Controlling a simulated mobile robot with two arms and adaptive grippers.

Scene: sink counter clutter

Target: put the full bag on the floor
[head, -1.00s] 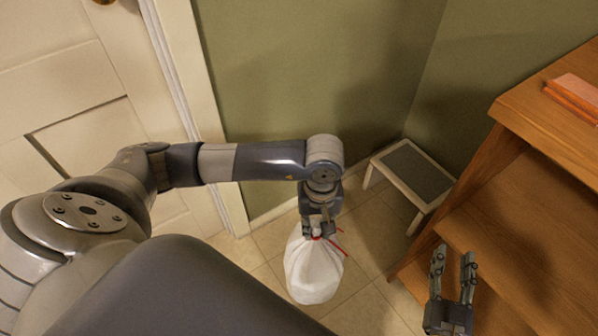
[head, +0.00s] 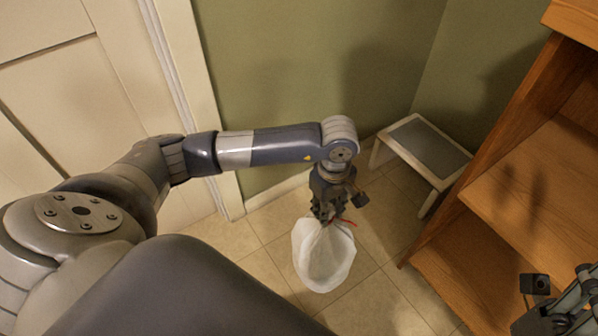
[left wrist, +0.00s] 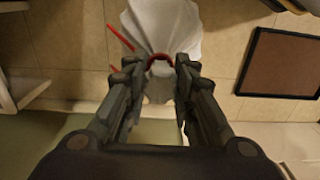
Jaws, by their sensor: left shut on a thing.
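The full bag (head: 324,258) is white with a red tie at its gathered neck. My left gripper (head: 325,216) is shut on the neck, and the bag hangs below it over the tiled floor (head: 385,305). I cannot tell whether the bag's bottom touches the tiles. In the left wrist view the bag (left wrist: 165,25) spreads out beyond the fingertips (left wrist: 160,62), with the red tie between them. My right gripper shows only in part at the lower right edge of the head view, its fingers not clear.
A small step stool (head: 428,148) with a grey top stands in the corner behind the bag. A wooden shelf unit (head: 520,190) stands to the right. A white door (head: 75,90) is at the left. Bare floor tiles lie around and in front of the bag.

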